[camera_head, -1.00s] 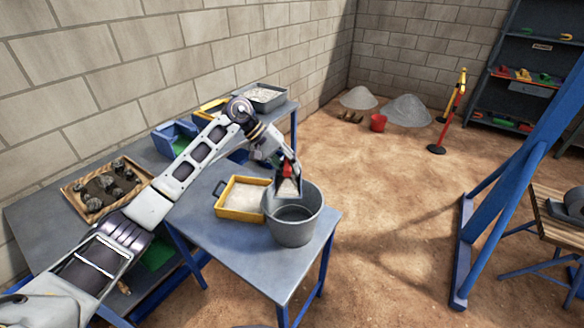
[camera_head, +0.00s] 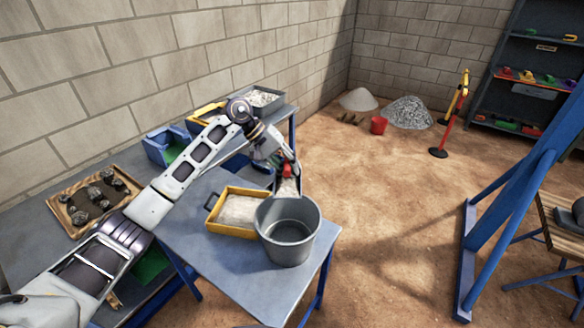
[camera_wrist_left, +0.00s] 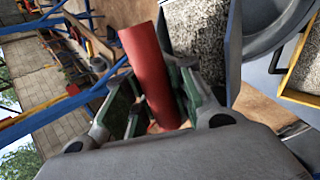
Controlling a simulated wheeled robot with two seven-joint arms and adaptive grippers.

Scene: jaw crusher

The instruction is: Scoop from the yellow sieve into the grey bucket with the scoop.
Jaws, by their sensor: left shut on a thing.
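My left gripper (camera_head: 282,164) is shut on the red handle of the scoop (camera_head: 287,187). In the left wrist view the red handle (camera_wrist_left: 150,75) sits between the fingers, and the scoop's grey pan (camera_wrist_left: 200,35) holds grey grit. The scoop is just behind the rim of the grey bucket (camera_head: 288,248), beside the yellow sieve (camera_head: 230,233). The sieve holds pale grit and stands left of the bucket on the table. The bucket's visible inside looks empty; part of its floor is hidden. My right gripper is not in view.
The blue-legged table (camera_head: 245,280) has bare room at its front. A wooden tray of dark rocks (camera_head: 75,222), a blue bin (camera_head: 160,155) and a tray of pale stones (camera_head: 262,99) stand behind and left. A blue frame (camera_head: 500,215) rises at the right.

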